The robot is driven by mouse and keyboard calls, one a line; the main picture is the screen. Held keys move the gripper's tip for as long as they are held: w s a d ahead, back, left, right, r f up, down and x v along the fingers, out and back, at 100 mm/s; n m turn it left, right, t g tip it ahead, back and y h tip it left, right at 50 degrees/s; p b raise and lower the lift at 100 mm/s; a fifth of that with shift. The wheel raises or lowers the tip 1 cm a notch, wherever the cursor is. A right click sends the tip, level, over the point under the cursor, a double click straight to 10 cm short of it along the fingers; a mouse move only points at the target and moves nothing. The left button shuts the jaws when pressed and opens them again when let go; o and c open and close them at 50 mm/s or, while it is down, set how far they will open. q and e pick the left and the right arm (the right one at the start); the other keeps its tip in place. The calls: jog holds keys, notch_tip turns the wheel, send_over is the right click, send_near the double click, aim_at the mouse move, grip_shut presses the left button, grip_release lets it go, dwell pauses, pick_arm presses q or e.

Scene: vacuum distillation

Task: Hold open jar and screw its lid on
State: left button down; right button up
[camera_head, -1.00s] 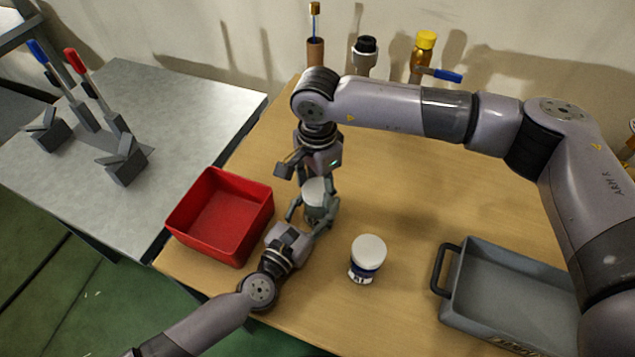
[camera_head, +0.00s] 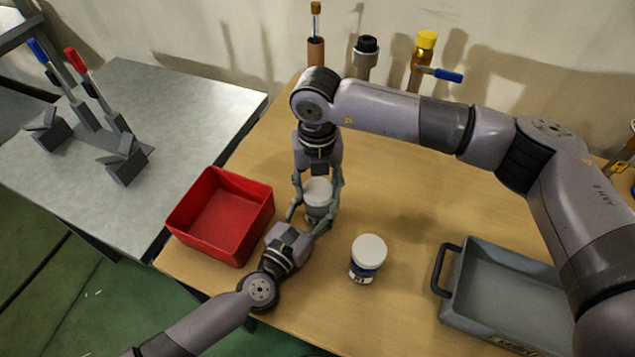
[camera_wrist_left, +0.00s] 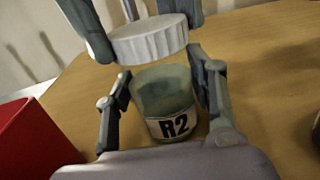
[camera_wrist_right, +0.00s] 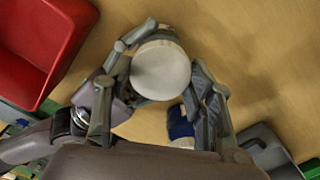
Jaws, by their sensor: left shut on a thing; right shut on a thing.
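My right gripper (camera_head: 317,186) points down from above and is shut on the lid's edge. In the right wrist view the lid's round top (camera_wrist_right: 160,70) shows between the fingers. The lid and fingers partly hide the jar in the head view.
A red bin (camera_head: 221,216) stands close left of the jar. A second, white-capped jar (camera_head: 367,259) stands to the right, nearer the front. A grey tray (camera_head: 450,272) lies at the right.

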jog(key=m, duration=1.2)
jog(key=shift+m, duration=0.3)
jog(key=m, duration=0.7)
jog(key=a+m, duration=0.1)
jog(key=m, duration=0.1)
jog(key=shift+w+d+r+m, duration=0.1)
jog(key=shift+w+r+m, duration=0.1)
jog(key=shift+m, duration=0.2)
jog(key=o, duration=0.8)
jog(key=shift+s+d, duration=0.1)
jog(key=shift+c, duration=0.2)
jog(key=shift+f, duration=0.1)
